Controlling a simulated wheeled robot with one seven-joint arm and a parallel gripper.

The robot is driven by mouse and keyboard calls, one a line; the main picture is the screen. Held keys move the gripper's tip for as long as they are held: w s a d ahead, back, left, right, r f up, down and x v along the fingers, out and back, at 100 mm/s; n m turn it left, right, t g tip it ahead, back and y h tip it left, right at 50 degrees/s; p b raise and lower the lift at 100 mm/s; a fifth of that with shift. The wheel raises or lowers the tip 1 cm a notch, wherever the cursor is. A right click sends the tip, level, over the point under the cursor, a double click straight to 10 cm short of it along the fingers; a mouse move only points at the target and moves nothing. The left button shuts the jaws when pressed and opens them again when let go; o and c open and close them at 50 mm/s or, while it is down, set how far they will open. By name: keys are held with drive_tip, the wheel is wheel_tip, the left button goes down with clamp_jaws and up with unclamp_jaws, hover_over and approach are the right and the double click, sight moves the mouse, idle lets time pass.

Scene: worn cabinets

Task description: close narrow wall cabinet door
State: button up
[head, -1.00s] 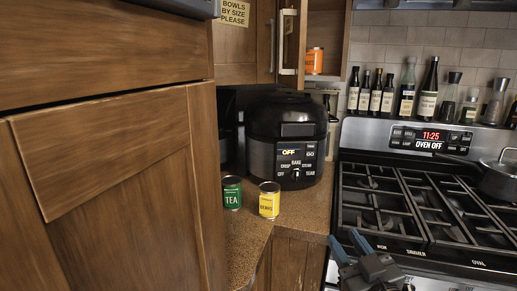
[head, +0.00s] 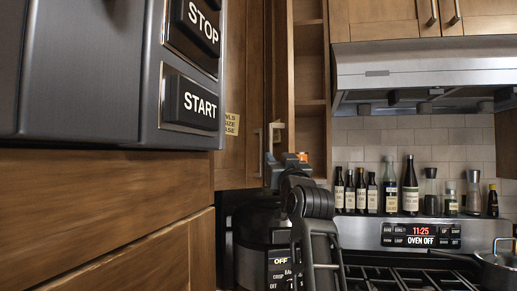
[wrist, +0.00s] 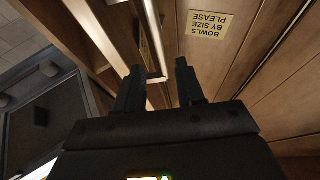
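The narrow wall cabinet (head: 308,65) stands open in the head view, its shelves showing. Its door (head: 281,70) is swung out on the left and seen nearly edge-on. The bright handle (wrist: 154,45) runs down between and beyond the fingers. I cannot tell whether a finger touches it.
A neighbouring cabinet with a yellow note (head: 232,123) is on the left. A dark appliance with buttons (head: 190,110) fills the near left. A black cooker (head: 255,235) stands below my gripper. Bottles (head: 410,185) line the stove back, under a range hood (head: 430,70).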

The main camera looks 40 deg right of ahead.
sight(271, 148)
drive_tip(key=p+x, duration=0.1)
drive_tip(key=x, duration=0.2)
drive_tip(key=p+x, duration=0.1)
drive_tip(key=x, duration=0.3)
drive_tip(key=shift+a+r, duration=0.1)
drive_tip(key=shift+r, duration=0.3)
drive_tip(key=shift+w+d+r+p, duration=0.15)
drive_tip(key=shift+w+d+p, duration=0.15)
drive_tip(key=shift+w, duration=0.2)
drive_tip(key=shift+c, duration=0.3)
clamp_jaws()
